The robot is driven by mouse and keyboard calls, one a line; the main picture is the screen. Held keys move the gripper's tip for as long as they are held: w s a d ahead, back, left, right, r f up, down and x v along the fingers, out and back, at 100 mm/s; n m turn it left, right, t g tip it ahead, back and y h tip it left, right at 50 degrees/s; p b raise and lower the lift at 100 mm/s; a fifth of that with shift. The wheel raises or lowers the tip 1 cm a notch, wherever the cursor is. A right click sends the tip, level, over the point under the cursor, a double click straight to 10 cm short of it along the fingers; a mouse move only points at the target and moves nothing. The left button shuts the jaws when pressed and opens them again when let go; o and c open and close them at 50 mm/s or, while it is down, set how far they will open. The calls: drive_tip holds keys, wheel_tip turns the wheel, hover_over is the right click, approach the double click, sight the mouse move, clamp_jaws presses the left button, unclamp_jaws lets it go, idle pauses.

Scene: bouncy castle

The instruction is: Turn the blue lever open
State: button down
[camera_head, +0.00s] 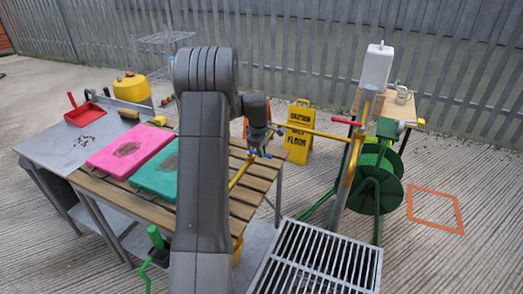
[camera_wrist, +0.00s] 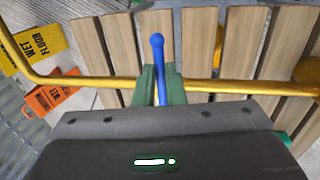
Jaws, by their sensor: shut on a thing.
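The blue lever (camera_wrist: 157,58) stands out between the two green fingers of my gripper (camera_wrist: 159,88) in the wrist view, its rounded tip pointing up the picture. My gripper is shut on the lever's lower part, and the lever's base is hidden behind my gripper. A yellow pipe (camera_wrist: 225,86) runs across behind the fingers. In the camera_head view, my gripper (camera_head: 268,138) is beside the yellow pipe (camera_head: 318,134), above the right side of the slatted table. A small bit of the blue lever (camera_head: 264,154) shows there; my arm covers much of this area.
A red lever (camera_head: 344,122) sits on the pipe near an upright post with a white box (camera_head: 377,66). A slatted table (camera_head: 258,178) holds pink (camera_head: 110,155) and green mats. A yellow caution sign (camera_head: 299,135), green hose reel (camera_head: 372,182) and metal grate (camera_head: 318,262) are nearby.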

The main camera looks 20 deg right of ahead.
drive_tip(key=shift+a, duration=0.1)
drive_tip(key=shift+w+a+r+m+g, duration=0.1)
drive_tip(key=shift+w+a+m+g, duration=0.3)
drive_tip(key=shift+a+m, duration=1.7)
drive_tip(key=shift+w+a+f+m+g, duration=0.2)
drive_tip(key=shift+m+g, duration=0.4)
drive_tip(key=shift+m, duration=3.3)
drive_tip(key=shift+w+a+r+m+g, duration=0.2)
drive_tip(key=shift+a+m+g, duration=0.65)
drive_tip(key=shift+m, duration=2.15)
drive_tip(key=shift+a+t, duration=0.35)
drive_tip(key=shift+a, duration=0.05)
drive_tip(key=c, duration=1.5)
unclamp_jaws()
drive_tip(key=r, duration=0.4)
drive_tip(key=w+a+r, duration=0.1)
drive_tip(key=r, duration=0.4)
drive_tip(key=w+r, duration=0.1)
drive_tip(key=r, duration=0.3)
drive_tip(key=shift+a+r+b, duration=0.2)
drive_tip(key=shift+a+b, duration=0.1)
drive_tip(key=shift+a, duration=0.1)
